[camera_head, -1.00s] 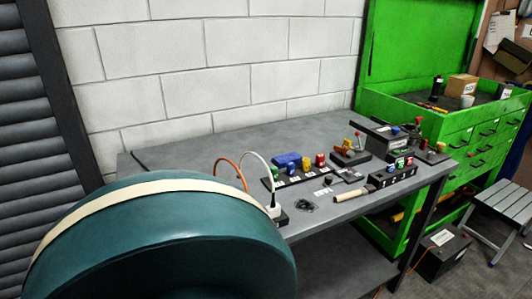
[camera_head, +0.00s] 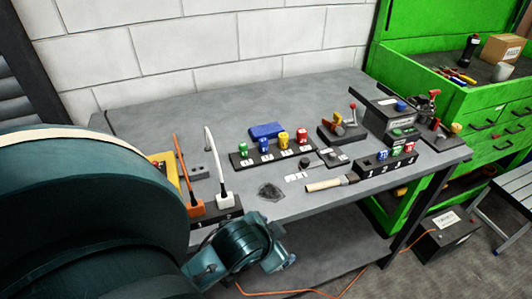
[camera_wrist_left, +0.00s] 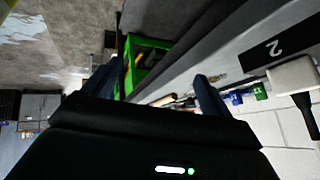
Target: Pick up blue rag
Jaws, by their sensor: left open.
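The blue rag (camera_head: 267,130) appears as a small folded blue bundle on the grey workbench (camera_head: 200,100). It lies just behind a black strip of coloured blocks, toward the wall. I cannot pick it out in the left wrist view. My left gripper (camera_wrist_left: 159,70) is open in the left wrist view, with its two dark fingers apart and nothing seen between them. In the head view my left arm comes in at the lower left, its wrist in front of the bench's front edge, well short of the rag. My right gripper is not in view.
Orange and white cables rise from plugs (camera_head: 224,197) at the bench's front left. The block strip (camera_head: 272,151) stands before the rag. A wooden-handled tool (camera_head: 332,184) and black wire coil (camera_head: 270,191) lie nearer the front. The bench's back left is clear.

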